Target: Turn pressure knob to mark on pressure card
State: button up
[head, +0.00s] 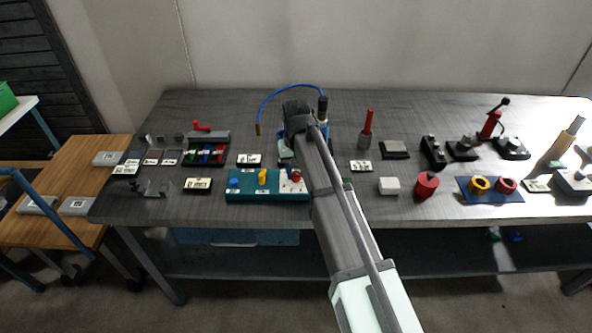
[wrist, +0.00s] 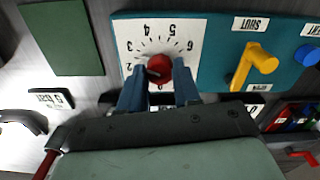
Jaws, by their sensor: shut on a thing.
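The pressure knob (wrist: 159,69) is red and round, on a white dial plate (wrist: 183,32) with tick marks and numbers, upside down in the wrist view. My gripper (wrist: 159,84) has its two blue fingers on either side of the knob, shut on it. The knob's pointer is too small to read. In the head view the teal panel (head: 240,196) stands at the table's front, and my arm hides the gripper and part of the panel. Several small cards lie about, such as one (wrist: 46,99) beside the dial; I cannot tell which is the pressure card.
A yellow lever (wrist: 254,65) and a blue button (wrist: 308,55) sit on the same teal panel (wrist: 215,75), beside the dial. A dark green plate (wrist: 63,38) lies on the other side. In the head view, a white block (head: 389,185) and a red knob (head: 426,184) stand right of my arm.

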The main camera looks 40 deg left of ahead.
jog(key=m, duration=0.4)
jog(key=shift+m, duration=0.3)
jog(key=m, duration=0.3)
jog(key=shift+m, duration=0.4)
jog(key=m, duration=0.8)
jog(key=shift+m, duration=0.4)
jog(key=o, duration=1.1)
jog(key=shift+c, duration=0.2)
jog(key=shift+r, duration=0.1)
